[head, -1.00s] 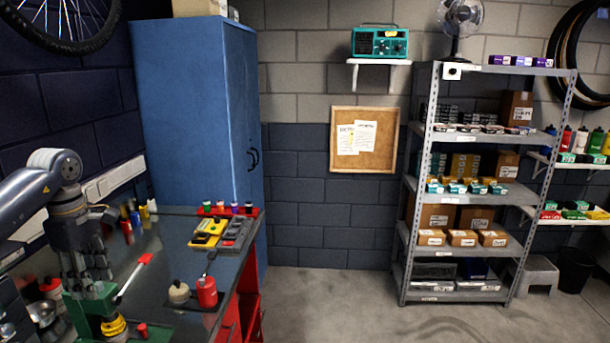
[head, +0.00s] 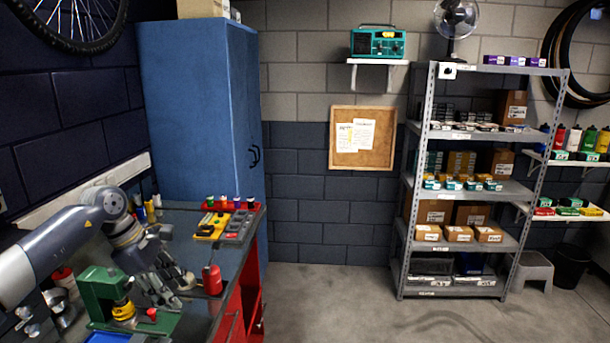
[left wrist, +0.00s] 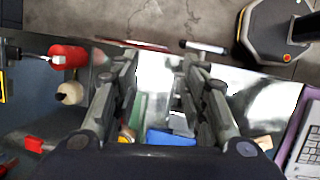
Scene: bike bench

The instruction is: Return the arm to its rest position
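My left arm (head: 60,245) reaches in from the left over the workbench. My left gripper (head: 172,290) points down and to the right above the bench, between the green press-like tool (head: 98,290) and the red bottle (head: 212,280). In the left wrist view, the gripper (left wrist: 160,62) has its two fingers well apart with nothing held between them. The red bottle (left wrist: 68,57) and a cream bottle (left wrist: 70,93) lie to the left of the fingers there. My right gripper is in neither view.
The bench (head: 228,268) carries a red tray (head: 256,210) of small parts and a yellow case (head: 212,226) farther back. A blue cabinet (head: 195,110) stands behind it. Metal shelves (head: 470,190) stand at the right. Open concrete floor (head: 330,305) lies between.

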